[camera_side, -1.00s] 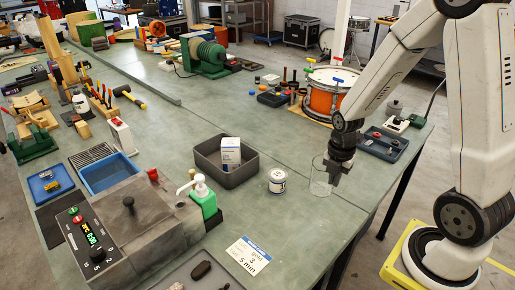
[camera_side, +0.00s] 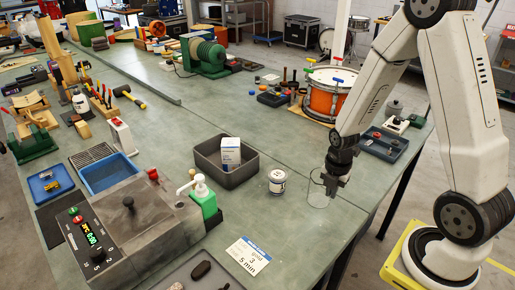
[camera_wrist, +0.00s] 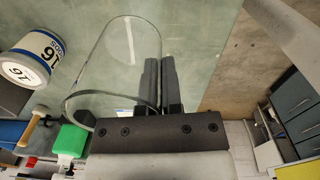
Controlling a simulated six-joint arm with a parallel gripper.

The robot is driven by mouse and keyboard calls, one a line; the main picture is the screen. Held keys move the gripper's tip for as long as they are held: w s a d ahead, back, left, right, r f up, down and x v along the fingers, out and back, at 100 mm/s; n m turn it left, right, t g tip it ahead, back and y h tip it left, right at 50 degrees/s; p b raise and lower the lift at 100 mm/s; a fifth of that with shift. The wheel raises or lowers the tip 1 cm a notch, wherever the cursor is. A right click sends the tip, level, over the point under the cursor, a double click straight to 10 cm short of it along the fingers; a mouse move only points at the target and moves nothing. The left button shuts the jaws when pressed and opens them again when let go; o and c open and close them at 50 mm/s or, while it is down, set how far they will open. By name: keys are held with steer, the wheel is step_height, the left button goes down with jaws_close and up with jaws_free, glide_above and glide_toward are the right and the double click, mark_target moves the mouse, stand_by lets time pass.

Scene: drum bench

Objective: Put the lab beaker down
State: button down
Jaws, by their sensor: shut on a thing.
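The lab beaker (camera_side: 318,195) is a clear glass cylinder near the front right edge of the green bench in the side view. My gripper (camera_side: 333,184) is at its right side, shut on its wall.
A white labelled tin (camera_side: 277,181) stands just left of the beaker. Behind it is a grey bin (camera_side: 245,178) with a white box (camera_side: 231,154). A green pump bottle (camera_side: 205,200) stands further left. A drum (camera_side: 327,95) is at the back right. The bench between is clear.

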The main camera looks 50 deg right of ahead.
mark_target(328, 204)
steer(key=shift+f, duration=1.7)
steer(key=shift+f, duration=0.1)
steer(key=c, duration=0.8)
jaws_free()
steer(key=shift+s+r, duration=0.1)
steer(key=shift+r, duration=6)
steer(key=shift+a, duration=0.1)
